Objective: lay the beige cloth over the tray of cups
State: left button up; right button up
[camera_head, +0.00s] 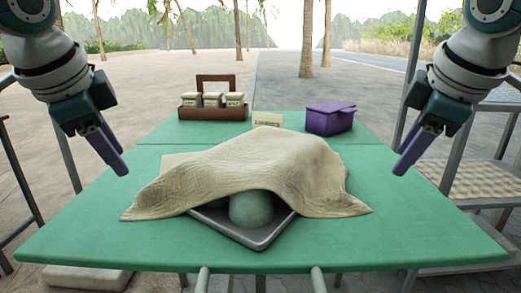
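The beige cloth (245,165) lies draped over the tray and its contents in the middle of the green table. It spreads past the tray at left and right, with its edges on the tabletop. The front corner of the grey tray (262,240) sticks out from under the cloth. A rounded pale green cup (251,209) shows there, beneath the raised front edge. The other cups are hidden. My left gripper (122,172) hangs in the air left of the cloth, and my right gripper (399,172) hangs right of it. Both are apart from the cloth; their finger gaps are unclear.
A brown wooden caddy (213,114) with several pale jars stands at the back left of the table. A purple lidded box (330,119) and a small sign (267,119) stand to its right. A woven seat (480,180) is beyond the right edge. The table's front corners are clear.

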pick_arm(q)
jog(key=shift+o, duration=1)
pick_arm(e)
jog(key=shift+o, duration=1)
pick_arm(q)
jog(key=v, duration=1.1)
jog(key=shift+s+f, duration=0.25)
jog(key=shift+s, duration=0.1)
pick_arm(e)
jog(key=s+v, duration=0.1)
jog(key=v, duration=0.9)
jog(key=shift+s+r, duration=0.15)
